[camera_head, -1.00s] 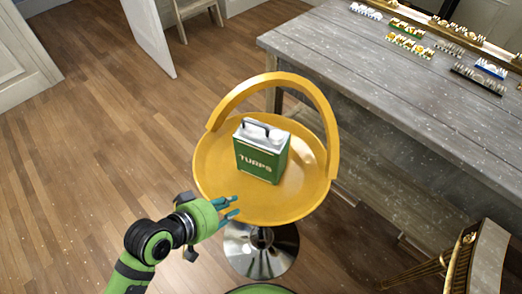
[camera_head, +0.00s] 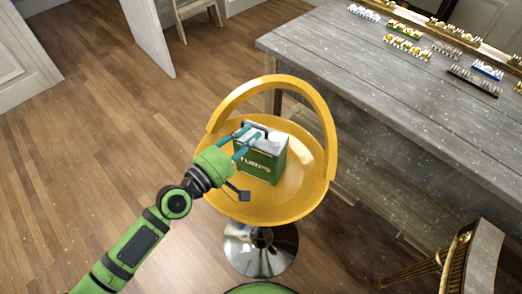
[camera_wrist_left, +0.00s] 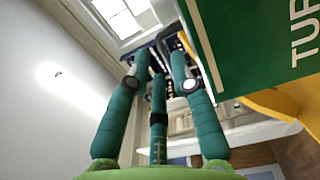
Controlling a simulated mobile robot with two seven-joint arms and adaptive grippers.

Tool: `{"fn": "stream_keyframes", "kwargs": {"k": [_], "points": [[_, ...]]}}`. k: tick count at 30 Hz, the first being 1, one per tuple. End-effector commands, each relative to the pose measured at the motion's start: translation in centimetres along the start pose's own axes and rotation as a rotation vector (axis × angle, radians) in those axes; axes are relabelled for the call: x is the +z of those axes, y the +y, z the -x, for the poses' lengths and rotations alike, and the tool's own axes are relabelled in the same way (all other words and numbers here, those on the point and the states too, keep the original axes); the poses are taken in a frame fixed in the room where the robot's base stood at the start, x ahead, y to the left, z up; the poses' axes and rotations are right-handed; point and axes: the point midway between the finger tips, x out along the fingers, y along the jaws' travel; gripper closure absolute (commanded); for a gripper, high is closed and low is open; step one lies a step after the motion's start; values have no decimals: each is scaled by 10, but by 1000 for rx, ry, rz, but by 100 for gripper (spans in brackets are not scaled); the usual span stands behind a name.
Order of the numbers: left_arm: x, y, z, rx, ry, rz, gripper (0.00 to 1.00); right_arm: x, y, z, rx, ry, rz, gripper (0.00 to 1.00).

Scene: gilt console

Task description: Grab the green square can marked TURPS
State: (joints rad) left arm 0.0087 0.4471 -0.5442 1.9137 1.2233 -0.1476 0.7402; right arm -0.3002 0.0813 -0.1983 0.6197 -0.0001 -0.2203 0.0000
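The green square can (camera_head: 265,165) marked TURPS, with a pale top and a dark handle, stands upright on the seat of a yellow chair (camera_head: 285,207). My left gripper (camera_head: 245,133) is at the can's upper left side, its teal fingers overlapping the can's top edge in the head view. In the left wrist view the fingers (camera_wrist_left: 160,72) are spread with nothing between them, and the can (camera_wrist_left: 245,45) fills the upper right, beside the fingers. Whether a finger touches the can I cannot tell. My right gripper is not in view.
The chair's curved yellow backrest (camera_head: 268,84) rises behind the can. A long grey wooden table (camera_head: 400,90) stands to the right, with several small ornate items along its far side. A gilt-framed chair (camera_head: 465,260) is at lower right. Wooden floor lies open at left.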

Motion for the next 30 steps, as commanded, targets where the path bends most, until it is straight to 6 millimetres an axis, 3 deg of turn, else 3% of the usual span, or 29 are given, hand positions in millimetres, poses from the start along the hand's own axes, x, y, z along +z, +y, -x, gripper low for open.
{"fn": "stream_keyframes", "kwargs": {"k": [6,13,14,15,30], "points": [[0,1,-26,1,0,-1,76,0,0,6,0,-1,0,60],[1,0,-27,-1,-1,-2,76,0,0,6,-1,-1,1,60],[1,0,-27,-1,-1,-2,84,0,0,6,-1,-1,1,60],[1,0,-26,-1,-1,-2,100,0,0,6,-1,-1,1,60],[0,9,-27,9,1,-4,100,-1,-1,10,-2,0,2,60]]}}
